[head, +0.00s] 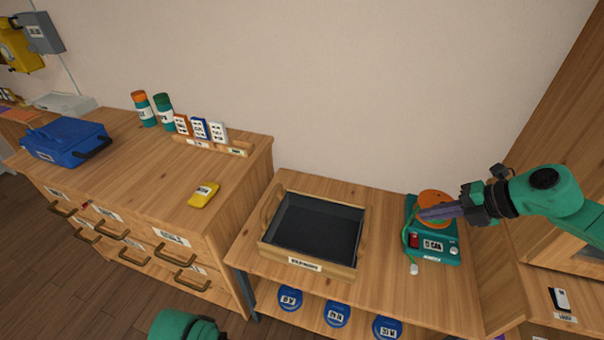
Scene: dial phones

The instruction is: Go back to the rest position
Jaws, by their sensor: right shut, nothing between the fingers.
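My right gripper (428,213) reaches in from the right on my green arm. It is shut and empty, its fingers in front of the orange disc (440,199) on the teal device (446,252). I cannot tell whether the fingers touch the disc. A green cord with a white end (414,269) hangs at the device's left front. A green part of my left arm shows at the bottom edge. My left gripper is out of view.
A wooden-framed dark tray (318,231) sits left of the device on the lower table. A higher drawer cabinet holds a yellow device (203,194), a blue toolbox (66,138) and two canisters. A wooden cabinet (555,130) stands close at right. Blue discs lie on the shelf below.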

